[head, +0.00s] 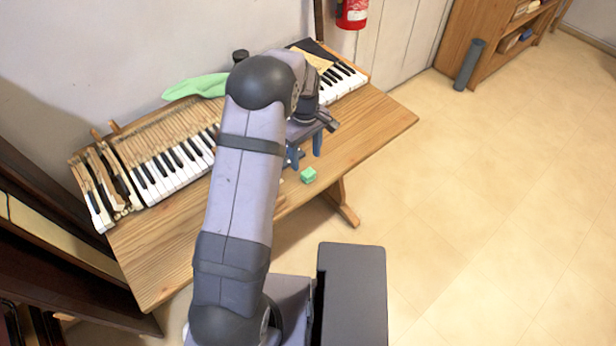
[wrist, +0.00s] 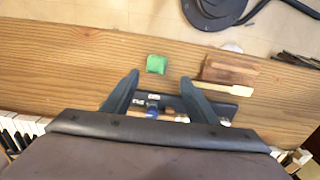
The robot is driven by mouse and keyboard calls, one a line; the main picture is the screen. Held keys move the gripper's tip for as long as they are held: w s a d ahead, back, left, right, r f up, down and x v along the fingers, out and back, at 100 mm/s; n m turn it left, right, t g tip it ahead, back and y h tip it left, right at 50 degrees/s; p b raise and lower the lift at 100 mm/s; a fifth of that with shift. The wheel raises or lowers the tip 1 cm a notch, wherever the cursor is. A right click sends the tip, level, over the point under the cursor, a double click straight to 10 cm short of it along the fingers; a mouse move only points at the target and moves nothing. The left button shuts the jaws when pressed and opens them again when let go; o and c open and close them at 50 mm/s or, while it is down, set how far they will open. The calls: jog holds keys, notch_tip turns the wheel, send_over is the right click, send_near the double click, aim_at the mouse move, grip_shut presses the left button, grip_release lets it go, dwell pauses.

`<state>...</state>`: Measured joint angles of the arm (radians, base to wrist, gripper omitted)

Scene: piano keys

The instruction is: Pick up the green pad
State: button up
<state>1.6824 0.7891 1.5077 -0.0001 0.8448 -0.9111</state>
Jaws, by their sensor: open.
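The green pad (head: 308,175) is a small block lying on the wooden table near its front edge. It also shows in the wrist view (wrist: 156,64), just beyond the fingertips and between their lines. My gripper (head: 305,158) is above the table, behind the pad in the head view, with its two blue fingers pointing down. In the wrist view my gripper (wrist: 160,77) has its fingers spread apart with nothing held between them. The pad is apart from both fingers as far as I can see.
In the wrist view, a wooden block (wrist: 230,69) and a pale-handled tool (wrist: 228,89) lie right of the pad. The front right tabletop (head: 385,122) is clear.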

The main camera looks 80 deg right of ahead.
aim_at(308, 173)
jog(key=shift+s+f, duration=0.15)
jog(key=shift+s, duration=0.4)
jog(key=shift+w+f+p, duration=0.15)
jog(key=shift+f+p, duration=0.85)
jog(key=shift+f, duration=0.55)
jog(key=shift+d+f+p, duration=0.2)
jog(key=shift+f+p, duration=0.65)
jog(key=shift+f, duration=1.25)
jog(key=c, duration=1.1)
